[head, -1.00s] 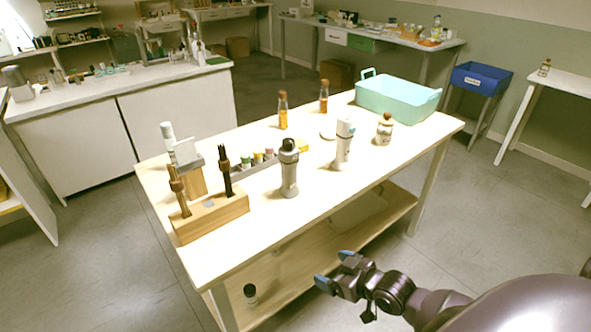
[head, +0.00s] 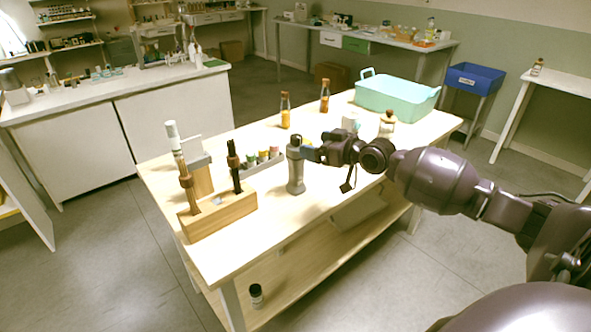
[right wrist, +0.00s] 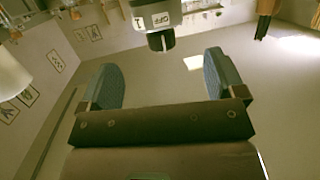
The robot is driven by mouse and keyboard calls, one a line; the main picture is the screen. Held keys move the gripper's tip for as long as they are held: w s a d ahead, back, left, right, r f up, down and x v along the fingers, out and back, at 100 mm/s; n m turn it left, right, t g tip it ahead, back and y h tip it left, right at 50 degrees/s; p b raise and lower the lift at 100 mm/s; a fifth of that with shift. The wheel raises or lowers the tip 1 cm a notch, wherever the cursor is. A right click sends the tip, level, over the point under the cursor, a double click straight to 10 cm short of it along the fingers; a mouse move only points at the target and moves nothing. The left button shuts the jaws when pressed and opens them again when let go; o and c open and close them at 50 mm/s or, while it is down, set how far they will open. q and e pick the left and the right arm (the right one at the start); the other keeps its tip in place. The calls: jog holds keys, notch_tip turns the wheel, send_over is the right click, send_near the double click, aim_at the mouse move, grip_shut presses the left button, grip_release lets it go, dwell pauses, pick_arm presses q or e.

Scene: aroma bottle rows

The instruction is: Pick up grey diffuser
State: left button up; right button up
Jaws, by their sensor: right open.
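The grey diffuser (head: 296,178), a grey bottle-shaped device with a dark top, stands upright on the wooden table (head: 281,220) near its front edge. My right gripper (head: 310,153) is open and empty at the right of the diffuser's upper part. In the right wrist view, a grey body with an OFF label and black tip (right wrist: 160,40), seemingly the diffuser, lies beyond the gap between the open fingers (right wrist: 165,82). Contact cannot be told. A whiter, similar device (head: 350,122) stands behind my right arm, partly hidden. My left gripper is out of view.
A wooden holder (head: 220,215) with dark sticks stands left of the diffuser. A grey rack of small bottles (head: 262,160) is behind it. Two amber bottles (head: 285,116), a capped bottle (head: 387,124) and a teal basket (head: 397,97) stand farther back.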

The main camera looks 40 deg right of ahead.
aim_at(296, 144)
jog(key=x, duration=0.3)
jog(key=f+b+x, duration=0.1)
jog(key=x, duration=0.2)
jog(key=shift+a, duration=0.1)
jog(key=shift+w+a, duration=0.15)
jog(key=shift+w, duration=0.5)
jog(key=c, duration=1.4)
